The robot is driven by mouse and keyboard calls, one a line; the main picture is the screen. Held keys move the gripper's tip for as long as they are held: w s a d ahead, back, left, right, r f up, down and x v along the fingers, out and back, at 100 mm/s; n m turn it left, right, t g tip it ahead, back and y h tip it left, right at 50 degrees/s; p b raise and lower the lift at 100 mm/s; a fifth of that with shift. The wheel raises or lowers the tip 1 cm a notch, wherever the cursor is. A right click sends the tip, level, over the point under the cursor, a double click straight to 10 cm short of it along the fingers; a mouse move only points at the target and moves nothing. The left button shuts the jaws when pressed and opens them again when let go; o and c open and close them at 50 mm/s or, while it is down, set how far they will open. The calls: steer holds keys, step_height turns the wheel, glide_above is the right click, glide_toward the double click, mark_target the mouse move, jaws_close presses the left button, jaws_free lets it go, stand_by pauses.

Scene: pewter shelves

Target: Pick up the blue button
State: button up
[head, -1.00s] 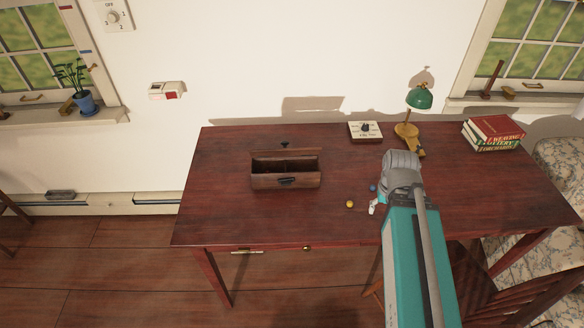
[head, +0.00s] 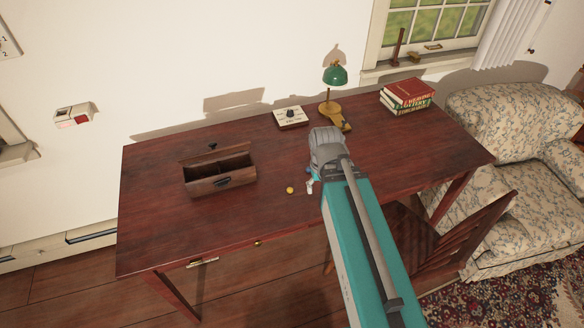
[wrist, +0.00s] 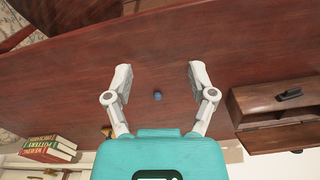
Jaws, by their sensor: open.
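The blue button (wrist: 157,96) is a small round piece on the dark red desk. In the wrist view it lies between my two spread fingers, a little nearer the palm than the fingertips, with bare desk around it. In the head view only a bit of the blue button (head: 308,170) shows beside my wrist, which partly covers it. My gripper (wrist: 160,74) is open and empty, pointing down over the desk. In the head view one pale fingertip of my gripper (head: 310,186) shows; the rest is hidden behind the arm.
A yellow button (head: 290,190) lies left of my gripper. An open wooden box (head: 220,178) stands further left on the desk (head: 150,220). A white dial box (head: 291,117), a green lamp (head: 335,75) and stacked books (head: 406,94) stand at the back. A chair (head: 465,240) is at the front right.

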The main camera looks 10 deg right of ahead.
steer(key=w+n, duration=1.5)
steer(key=w, duration=0.6)
steer(key=shift+d, duration=0.45)
steer(key=shift+f, duration=0.2)
steer(key=b, duration=0.9)
glide_above(309, 168)
step_height(309, 168, down, 8)
steer(key=shift+s+a+f, duration=0.1)
steer(key=shift+a+f, duration=0.05)
steer(key=shift+f, duration=0.1)
steer(key=shift+f+b, duration=2.55)
steer(key=shift+f, duration=0.05)
steer(key=shift+c, duration=0.2)
steer(key=c, duration=0.8)
